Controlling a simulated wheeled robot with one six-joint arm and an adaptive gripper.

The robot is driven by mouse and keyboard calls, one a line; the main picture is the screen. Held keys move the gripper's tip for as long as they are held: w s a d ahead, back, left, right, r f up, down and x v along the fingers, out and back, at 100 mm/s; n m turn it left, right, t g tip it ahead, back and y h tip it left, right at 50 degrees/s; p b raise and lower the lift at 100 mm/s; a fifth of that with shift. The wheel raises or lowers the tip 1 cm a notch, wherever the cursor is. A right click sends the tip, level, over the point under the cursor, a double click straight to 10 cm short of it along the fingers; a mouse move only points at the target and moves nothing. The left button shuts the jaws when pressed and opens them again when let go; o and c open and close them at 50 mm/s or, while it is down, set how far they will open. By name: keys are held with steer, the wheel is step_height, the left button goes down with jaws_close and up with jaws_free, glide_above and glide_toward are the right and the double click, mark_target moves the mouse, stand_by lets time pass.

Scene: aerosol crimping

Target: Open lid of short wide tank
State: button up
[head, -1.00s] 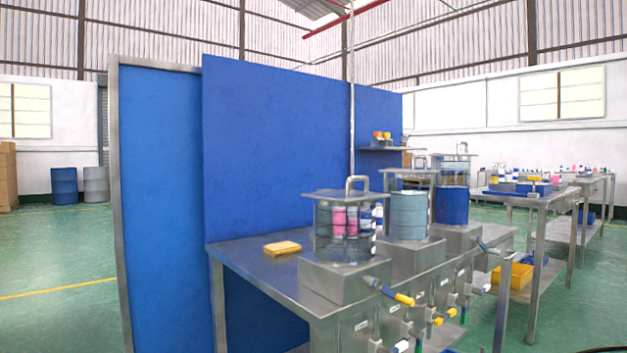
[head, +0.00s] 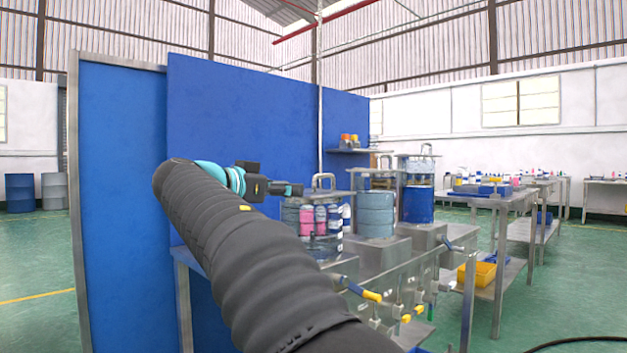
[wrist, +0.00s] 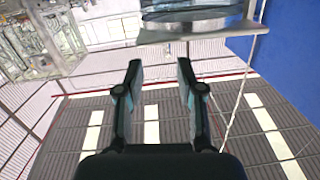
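Three lidded tanks stand in a row on the steel bench: a clear front tank (head: 335,245), a pale blue middle tank (head: 376,215) and a dark blue rear tank (head: 418,206). The front tank's flat metal lid has an arched handle (head: 323,179) on top. My arm hides part of this tank and lid. My gripper (head: 292,189) is at about lid height, left of the handle; contact is unclear. In the wrist view, turned upside down, my gripper (wrist: 160,70) is open and empty, with a flat metal lid (wrist: 205,35) beyond its fingertips.
Blue partition panels (head: 245,125) stand behind and left of the bench. Valves with coloured handles (head: 372,296) stick out of the bench front. A shelf (head: 350,151) hangs on the panel beyond the tanks. Other benches stand at the right.

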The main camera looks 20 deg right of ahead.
mark_target(318, 176)
steer(key=shift+m+h, duration=0.7)
steer(key=shift+m, duration=0.2)
steer(key=x, duration=0.4)
steer(key=r+p+x, duration=0.1)
steer(key=x, duration=0.4)
steer(key=w+p+x, duration=0.1)
steer(key=x, duration=0.3)
steer(key=shift+r, duration=0.4)
jaws_close()
